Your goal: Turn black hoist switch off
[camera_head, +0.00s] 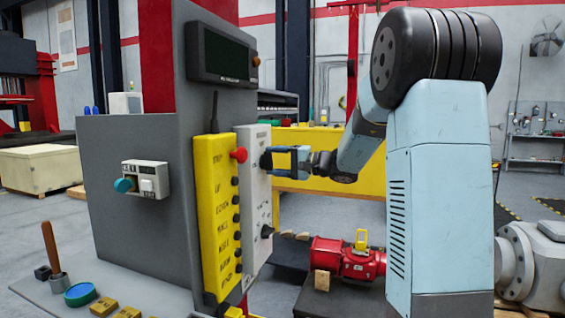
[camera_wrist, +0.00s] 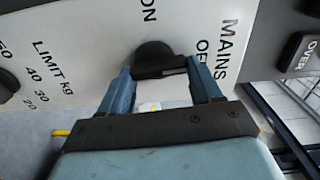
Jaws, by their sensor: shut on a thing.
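The black switch (camera_wrist: 153,56) is a knob on a white panel (camera_wrist: 85,28) in the wrist view, with ON printed above it and OFF and MAINS to its right. Which mark it points to is hard to tell. My gripper (camera_wrist: 160,70) has one blue finger on each side of the knob and is shut on it. In the head view, my gripper (camera_head: 283,161) reaches from the right to the upper part of the white panel (camera_head: 254,185). The black switch (camera_head: 265,160) there is partly hidden by the fingers.
A second black knob with a kg limit scale (camera_wrist: 6,84) is at the wrist view's left edge. A yellow panel with a red button (camera_head: 216,215) stands left of the white panel. A red machine (camera_head: 345,258) sits below my arm.

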